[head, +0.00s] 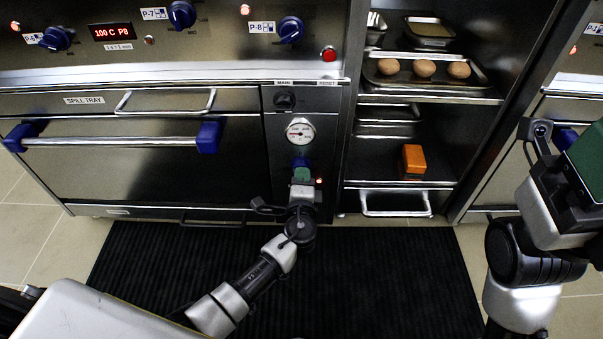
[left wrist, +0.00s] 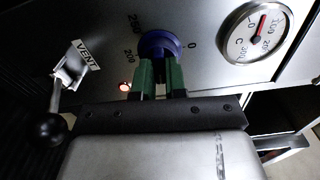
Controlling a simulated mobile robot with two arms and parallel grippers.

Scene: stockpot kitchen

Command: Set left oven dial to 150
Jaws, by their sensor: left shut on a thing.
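The blue left oven dial (head: 300,163) is on the narrow panel right of the oven door, below a round gauge (head: 300,131). My left gripper (head: 301,176) is shut on it. In the left wrist view the green fingers of the left gripper (left wrist: 160,76) are on either side of the blue dial's (left wrist: 158,44) grip. Marks 0, 200 and 250 show around the dial; its pointer and the other marks are hidden. The gauge (left wrist: 254,34) has a red needle and a C scale. My right gripper (head: 585,165) is partly in view at the right edge; its jaws are unclear.
A small red light (left wrist: 125,87) glows beside the dial. A VENT lever with a black knob (left wrist: 50,130) stands close to the left gripper. The oven door handle (head: 110,141) is at the left. Open shelves hold eggs (head: 423,68) and an orange block (head: 413,158). A black mat (head: 390,280) covers the floor.

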